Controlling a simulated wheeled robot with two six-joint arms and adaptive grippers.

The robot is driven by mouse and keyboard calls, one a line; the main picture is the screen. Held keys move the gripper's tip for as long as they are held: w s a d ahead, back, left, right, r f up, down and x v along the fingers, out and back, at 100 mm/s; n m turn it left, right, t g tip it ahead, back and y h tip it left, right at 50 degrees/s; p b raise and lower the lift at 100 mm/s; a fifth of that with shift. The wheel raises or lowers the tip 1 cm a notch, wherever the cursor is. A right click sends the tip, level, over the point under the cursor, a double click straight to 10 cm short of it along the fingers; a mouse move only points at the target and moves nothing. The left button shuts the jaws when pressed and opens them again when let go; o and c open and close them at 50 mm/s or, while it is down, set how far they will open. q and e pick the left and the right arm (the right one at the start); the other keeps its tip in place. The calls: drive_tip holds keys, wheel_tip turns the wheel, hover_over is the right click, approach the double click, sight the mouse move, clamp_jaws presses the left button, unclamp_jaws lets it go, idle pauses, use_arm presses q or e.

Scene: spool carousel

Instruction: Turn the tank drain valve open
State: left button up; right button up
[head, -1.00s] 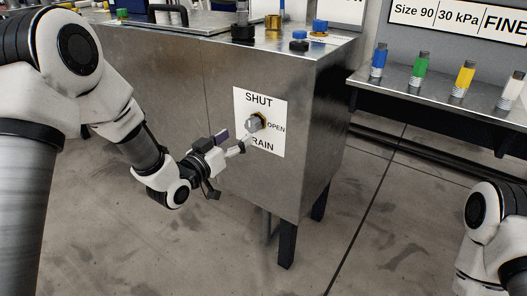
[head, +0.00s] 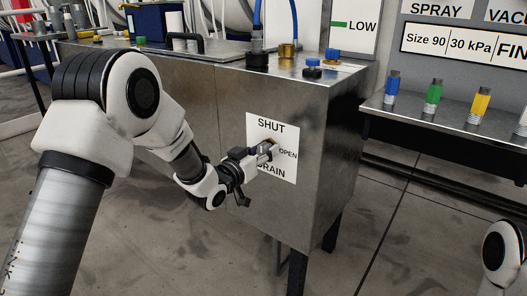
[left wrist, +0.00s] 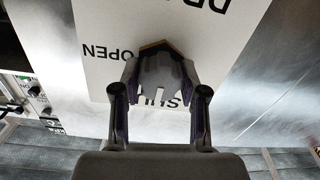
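The tank drain valve (left wrist: 160,72) has a grey handle on a brass-coloured base. It sits on a white plate (head: 254,126) marked SHUT, OPEN and DRAIN on the front of the metal tank (head: 317,190). My left gripper (head: 265,150) is at the valve and hides most of the handle in the head view. In the left wrist view, its two fingers (left wrist: 160,92) are on either side of the handle. I cannot tell whether they press on it. My right gripper is out of view; only part of that arm shows at the lower right.
Blue, gold and other fittings (head: 287,54) stand on the tank top. A shelf (head: 400,104) on the right holds blue, green, yellow and white-based pieces. The tank stands on dark legs (head: 298,272). The floor in front is clear.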

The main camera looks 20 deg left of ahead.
use_arm(q)
drive_tip(key=shift+m, duration=0.4)
drive_tip(key=m+p, duration=0.1)
drive_tip(key=m, duration=0.2)
drive_tip(key=shift+m, duration=0.3)
drive_tip(key=m, duration=0.4)
drive_tip(key=shift+d+m, duration=0.1)
drive_tip(key=shift+m, duration=0.3)
drive_tip(key=m, duration=0.4)
drive_tip(key=shift+f, duration=0.1)
drive_tip(key=shift+m+h, duration=0.3)
drive_tip(key=shift+m, duration=2.3)
drive_tip(key=o, duration=1.1)
drive_tip(key=shift+o, duration=0.2)
